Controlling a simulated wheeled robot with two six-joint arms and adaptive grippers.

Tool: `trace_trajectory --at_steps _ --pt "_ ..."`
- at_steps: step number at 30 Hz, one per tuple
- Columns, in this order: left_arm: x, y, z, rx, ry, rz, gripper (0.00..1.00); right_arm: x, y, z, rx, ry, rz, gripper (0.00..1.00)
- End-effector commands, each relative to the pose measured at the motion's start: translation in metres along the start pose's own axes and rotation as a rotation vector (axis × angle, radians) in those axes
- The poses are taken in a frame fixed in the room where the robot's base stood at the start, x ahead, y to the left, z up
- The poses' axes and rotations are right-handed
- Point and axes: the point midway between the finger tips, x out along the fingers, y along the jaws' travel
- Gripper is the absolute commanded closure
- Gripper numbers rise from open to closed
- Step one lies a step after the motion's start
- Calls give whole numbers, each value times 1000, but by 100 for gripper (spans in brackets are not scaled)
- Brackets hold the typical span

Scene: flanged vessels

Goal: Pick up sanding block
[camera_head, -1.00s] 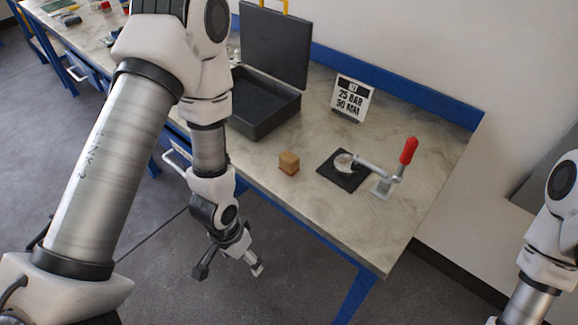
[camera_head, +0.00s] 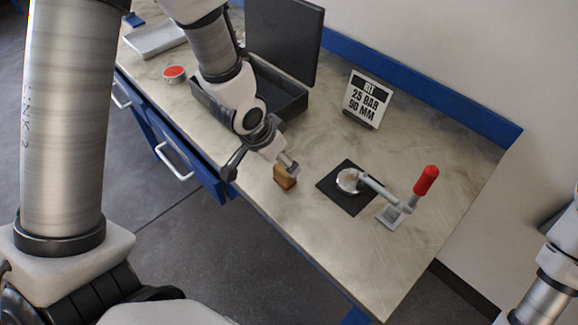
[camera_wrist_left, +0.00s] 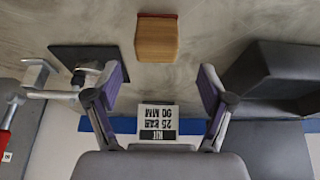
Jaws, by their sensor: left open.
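The sanding block (camera_head: 285,177) is a small tan wooden block with a reddish-brown base, standing on the bench top near its front edge. It also shows in the left wrist view (camera_wrist_left: 157,41), ahead of the fingers and roughly centred between them. My left gripper (camera_head: 262,170) is open, with one finger close to the block and partly covering its top in the head view. In the left wrist view the gripper (camera_wrist_left: 158,88) has nothing between its fingers. The right gripper is out of view; only part of my right arm shows at the right edge.
An open dark case (camera_head: 290,98) stands behind my left arm. A toggle clamp with a red handle (camera_head: 426,180) sits at a black pad (camera_head: 336,196) right of the block. A sign (camera_head: 364,98) stands behind. A red tin (camera_head: 174,73) and grey tray (camera_head: 152,40) are farther left.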

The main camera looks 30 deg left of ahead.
Motion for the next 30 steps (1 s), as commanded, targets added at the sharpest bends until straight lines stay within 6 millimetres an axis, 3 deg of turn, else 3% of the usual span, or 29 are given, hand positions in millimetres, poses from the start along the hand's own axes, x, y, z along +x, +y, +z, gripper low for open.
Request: trace_trajectory --at_steps 9,16,17,22,30 --pt "50 3 10 2 -3 0 19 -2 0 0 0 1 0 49" --pt "54 3 9 0 0 0 19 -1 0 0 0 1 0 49" --pt "54 3 9 0 0 0 22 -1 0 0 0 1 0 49" --pt "54 3 9 0 0 0 82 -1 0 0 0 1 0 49" --pt "55 3 10 0 -1 0 84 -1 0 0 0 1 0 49"
